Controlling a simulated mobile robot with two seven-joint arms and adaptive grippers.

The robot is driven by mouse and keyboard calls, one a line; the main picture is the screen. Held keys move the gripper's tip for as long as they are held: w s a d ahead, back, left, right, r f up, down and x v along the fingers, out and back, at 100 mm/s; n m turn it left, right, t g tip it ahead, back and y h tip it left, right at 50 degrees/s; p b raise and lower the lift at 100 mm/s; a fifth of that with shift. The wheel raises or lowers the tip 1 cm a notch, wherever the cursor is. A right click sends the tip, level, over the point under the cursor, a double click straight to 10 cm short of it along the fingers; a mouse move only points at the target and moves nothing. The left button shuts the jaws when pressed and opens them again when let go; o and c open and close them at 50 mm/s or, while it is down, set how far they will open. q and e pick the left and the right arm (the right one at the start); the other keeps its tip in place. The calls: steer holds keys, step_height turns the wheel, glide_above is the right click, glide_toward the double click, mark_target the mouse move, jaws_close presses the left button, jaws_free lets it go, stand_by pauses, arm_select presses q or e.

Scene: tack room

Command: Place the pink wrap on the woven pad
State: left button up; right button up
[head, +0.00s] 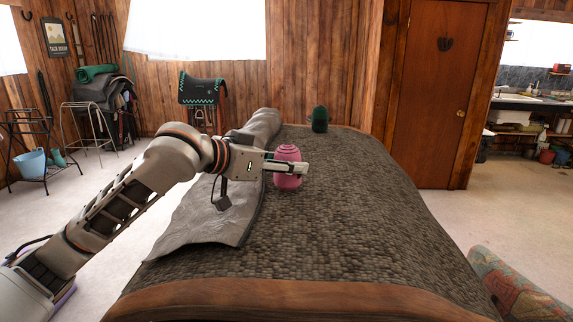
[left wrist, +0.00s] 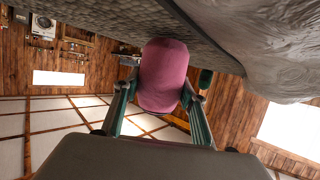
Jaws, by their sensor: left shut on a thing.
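The pink wrap (head: 287,154) is a ribbed, upright roll over the woven pad. My left gripper (head: 298,169) is shut on it around its middle, with the arm coming in from the left. In the left wrist view the pink wrap (left wrist: 163,72) sits between the two fingers, and its far end is close to the woven surface. I cannot tell whether it touches. The woven pad (head: 345,220) is dark brown-grey, wide and curved, with a brown edge band. My right gripper is not in view.
A green wrap (head: 319,120) stands at the pad's far end. A grey crumpled sheet (head: 222,208) covers the pad's left side. The pad is bare to the right and front. A patterned rounded item (head: 520,288) is at the lower right.

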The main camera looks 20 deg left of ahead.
arm_select(q)
steer(key=shift+f, duration=0.3)
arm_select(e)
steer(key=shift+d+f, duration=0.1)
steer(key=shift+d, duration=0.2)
arm_select(q)
steer(key=o, duration=1.2)
steer(key=shift+f, duration=0.1)
steer(key=shift+o, duration=0.2)
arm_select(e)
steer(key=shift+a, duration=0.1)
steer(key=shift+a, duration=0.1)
arm_select(q)
steer(key=shift+r, duration=0.3)
steer(key=v, duration=1)
steer(key=shift+s+a+b, duration=0.15)
steer(key=shift+s+b, duration=0.15)
steer(key=shift+b, duration=0.1)
steer(key=shift+s+a+r, duration=0.25)
steer(key=shift+s+r, duration=0.05)
steer(key=shift+s, duration=0.25)
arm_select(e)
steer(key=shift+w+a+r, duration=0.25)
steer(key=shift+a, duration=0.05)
